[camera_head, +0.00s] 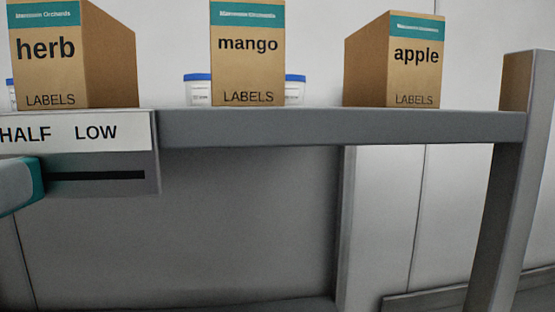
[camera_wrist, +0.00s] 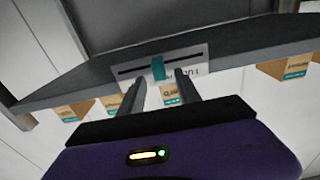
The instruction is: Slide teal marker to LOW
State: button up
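The teal marker (camera_wrist: 158,68) shows in the wrist view, upright across the dark slot of the grey panel, near the slot's middle. My gripper (camera_wrist: 161,78) is open, with one finger on each side of the marker in the picture. I cannot tell whether either finger touches it. The wrist view is upside down, and part of a label strip (camera_wrist: 199,68) shows right of the right finger. In the head view the strip (camera_head: 62,133) reads HALF and LOW above the slot (camera_head: 97,175). A pale and teal shape at the left edge covers the slot's left part.
Cardboard label boxes stand on the grey shelf (camera_head: 330,127): herb (camera_head: 45,70), mango (camera_head: 247,65) and apple (camera_head: 413,70). Blue-lidded white tubs (camera_head: 198,90) stand behind the mango box. A shelf post (camera_head: 505,190) stands at the right. Space below the shelf looks clear.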

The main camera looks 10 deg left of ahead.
aim_at(40, 174)
jog(key=shift+f+p+x, duration=0.2)
jog(key=shift+p+x, duration=0.15)
jog(key=shift+x, duration=0.95)
jog(key=shift+f+p+x, duration=0.2)
jog(key=shift+p+x, duration=0.2)
jog(key=shift+x, duration=0.95)
jog(key=shift+f+p+x, duration=0.2)
jog(key=shift+p+x, duration=0.15)
jog(key=shift+x, duration=0.95)
jog(key=shift+g, duration=0.3)
grip_shut()
